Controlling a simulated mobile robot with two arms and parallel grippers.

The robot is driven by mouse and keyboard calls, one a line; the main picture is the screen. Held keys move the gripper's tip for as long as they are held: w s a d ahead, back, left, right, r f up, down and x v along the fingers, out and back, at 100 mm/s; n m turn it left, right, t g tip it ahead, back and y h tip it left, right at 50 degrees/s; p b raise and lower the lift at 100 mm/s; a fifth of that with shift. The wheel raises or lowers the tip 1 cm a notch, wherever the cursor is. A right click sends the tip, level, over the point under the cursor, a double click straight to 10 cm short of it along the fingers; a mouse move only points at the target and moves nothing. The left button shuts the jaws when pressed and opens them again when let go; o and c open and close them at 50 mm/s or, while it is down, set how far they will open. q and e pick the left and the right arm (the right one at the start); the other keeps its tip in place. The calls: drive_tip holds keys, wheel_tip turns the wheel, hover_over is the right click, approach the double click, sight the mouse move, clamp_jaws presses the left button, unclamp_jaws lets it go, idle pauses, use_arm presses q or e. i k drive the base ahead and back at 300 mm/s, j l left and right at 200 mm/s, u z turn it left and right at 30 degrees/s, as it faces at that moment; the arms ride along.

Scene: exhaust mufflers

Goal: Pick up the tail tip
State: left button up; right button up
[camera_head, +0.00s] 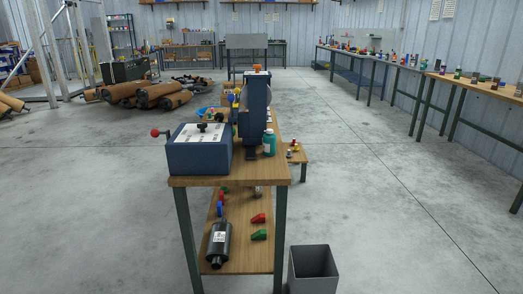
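I cannot pick out the tail tip for certain in the head view. A wooden workbench (228,182) with dark green legs stands ahead of me. A black muffler-like canister (218,243) with a pale label lies on its lower shelf (249,256). A small greyish piece (258,191) also sits on that shelf, partly under the tabletop, too small to identify. Neither of my grippers shows in the view.
On the bench stand a blue box machine (198,150) with a red knob, a dark upright machine (254,112) and a teal bottle (269,142). A grey bin (312,269) stands right. Brown cylinders (150,94) lie back left. The right floor is open.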

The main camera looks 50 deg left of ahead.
sight(239, 100)
drive_tip(key=j+u, duration=0.1)
drive_tip(key=u, duration=1.35)
drive_tip(key=i+j+u, duration=0.1)
drive_tip(key=i, duration=0.6)
drive_tip(key=i+j+u, duration=0.1)
drive_tip(key=i, duration=0.6)
drive_tip(key=j, duration=0.1)
